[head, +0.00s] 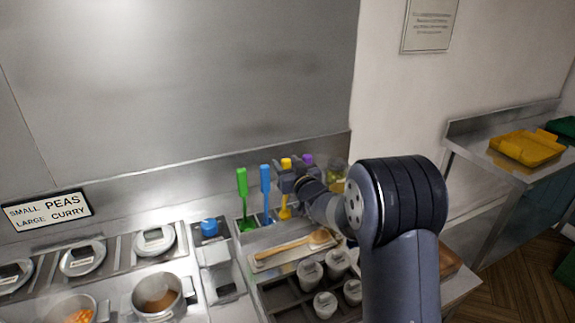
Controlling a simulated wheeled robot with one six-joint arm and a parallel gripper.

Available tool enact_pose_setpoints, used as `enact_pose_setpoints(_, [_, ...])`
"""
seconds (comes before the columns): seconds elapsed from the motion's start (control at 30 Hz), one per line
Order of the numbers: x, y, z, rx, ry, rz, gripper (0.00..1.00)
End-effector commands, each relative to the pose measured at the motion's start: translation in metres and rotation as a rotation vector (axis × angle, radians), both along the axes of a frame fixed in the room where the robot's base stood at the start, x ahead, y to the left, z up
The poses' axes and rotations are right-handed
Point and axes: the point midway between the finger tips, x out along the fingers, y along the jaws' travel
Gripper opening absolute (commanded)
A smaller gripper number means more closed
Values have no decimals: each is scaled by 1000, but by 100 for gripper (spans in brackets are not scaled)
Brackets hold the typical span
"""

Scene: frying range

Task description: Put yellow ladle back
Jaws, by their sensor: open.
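The yellow ladle (285,213) stands upright at the back of the counter in the row of utensils, between a blue one (265,184) and a purple one (307,160). Its yellow top shows above my gripper and its lower end shows below. My gripper (286,184) is at the ladle's handle, with its jaws open. It hides the middle of the handle, and I cannot tell whether the fingers touch it.
A green utensil (242,190) stands left of the blue one. In front, a wooden spoon (285,247) lies on a tray, with several lidded canisters (310,272) nearer. Pots (158,293) are at left. The steel wall (200,90) rises behind.

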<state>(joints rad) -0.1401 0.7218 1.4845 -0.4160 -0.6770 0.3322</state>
Motion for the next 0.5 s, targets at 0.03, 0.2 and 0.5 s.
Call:
enact_pose_setpoints(0.03, [0,0,0,0,0,0,47])
enact_pose_setpoints(0.2, [0,0,2,0,0,0,47])
enact_pose_setpoints(0.5, [-35,-16,0,0,-1,-2,47])
